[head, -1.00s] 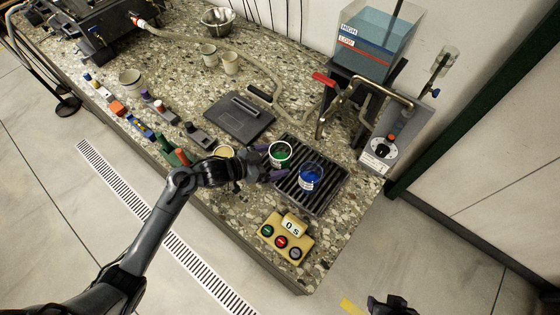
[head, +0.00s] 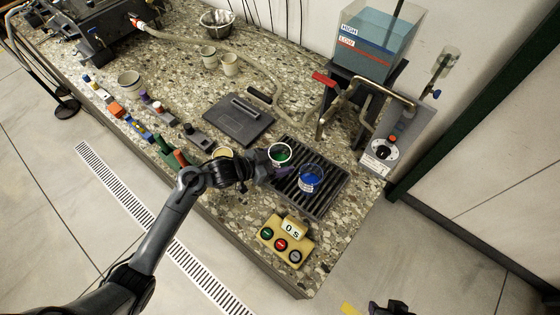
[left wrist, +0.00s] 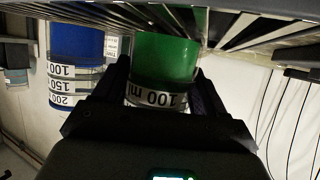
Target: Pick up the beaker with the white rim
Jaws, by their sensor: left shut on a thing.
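The white-rimmed beaker (head: 279,154) with green contents is at the upper left part of the black slatted grate (head: 328,205). My left gripper (head: 274,161) is shut on it from the left, with a finger on each side. In the left wrist view, which looks upside down, the green beaker (left wrist: 165,58) sits between the fingers, its "100 ml" marking partly covered. I cannot tell whether its base touches the grate. A blue-rimmed beaker (head: 311,178) with blue contents stands beside it and also shows in the left wrist view (left wrist: 76,60). My right gripper (head: 390,308) is cut off at the bottom edge.
A yellow button box (head: 286,240) reading "0 S" is in front of the grate. A metal pipe (head: 370,90) and a water tank (head: 380,40) stand behind. A dark flat plate (head: 238,119) and a small cream-topped pot (head: 223,152) are to the left.

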